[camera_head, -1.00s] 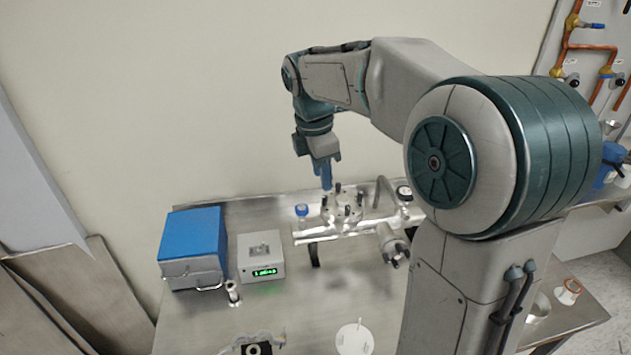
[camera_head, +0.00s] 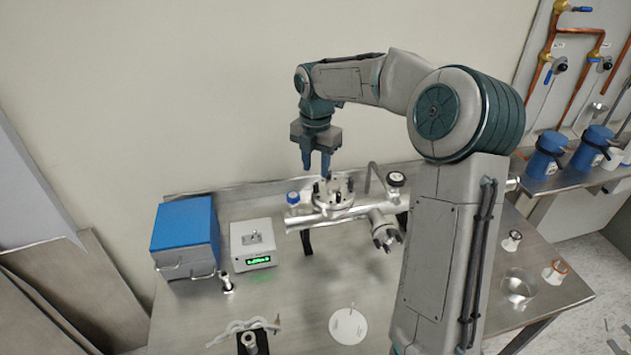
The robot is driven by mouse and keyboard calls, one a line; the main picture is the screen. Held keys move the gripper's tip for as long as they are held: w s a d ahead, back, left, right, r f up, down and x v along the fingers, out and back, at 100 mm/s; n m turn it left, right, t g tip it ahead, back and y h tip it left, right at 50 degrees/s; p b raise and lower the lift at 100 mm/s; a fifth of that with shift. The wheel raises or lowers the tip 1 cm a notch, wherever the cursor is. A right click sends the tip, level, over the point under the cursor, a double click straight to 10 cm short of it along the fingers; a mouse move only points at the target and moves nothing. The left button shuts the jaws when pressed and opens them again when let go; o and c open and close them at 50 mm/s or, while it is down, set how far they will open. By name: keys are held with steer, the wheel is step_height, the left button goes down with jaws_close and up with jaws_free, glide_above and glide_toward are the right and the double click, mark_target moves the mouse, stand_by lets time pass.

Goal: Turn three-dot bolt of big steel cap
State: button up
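The big steel cap (camera_head: 336,192) is a round flange on top of the steel vacuum chamber (camera_head: 328,213), with several dark upright bolts around its rim. The dots on the bolts are too small to make out, so I cannot tell which is the three-dot bolt. My gripper (camera_head: 316,171) points down above the left back part of the cap. Its two blue fingers are apart with a gap between them, and nothing shows between them. The fingertips end close to the bolt tops; I cannot tell whether they touch.
A blue box (camera_head: 186,240) and a grey device with a green display (camera_head: 253,245) stand left of the chamber. A blue-topped knob (camera_head: 293,198) and a black knob (camera_head: 396,179) flank the cap. A white disc (camera_head: 348,326) lies on the steel table in front.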

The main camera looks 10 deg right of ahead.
mark_target(316, 184)
step_height(316, 184, down, 6)
steer(key=shift+r, duration=0.1)
jaws_close()
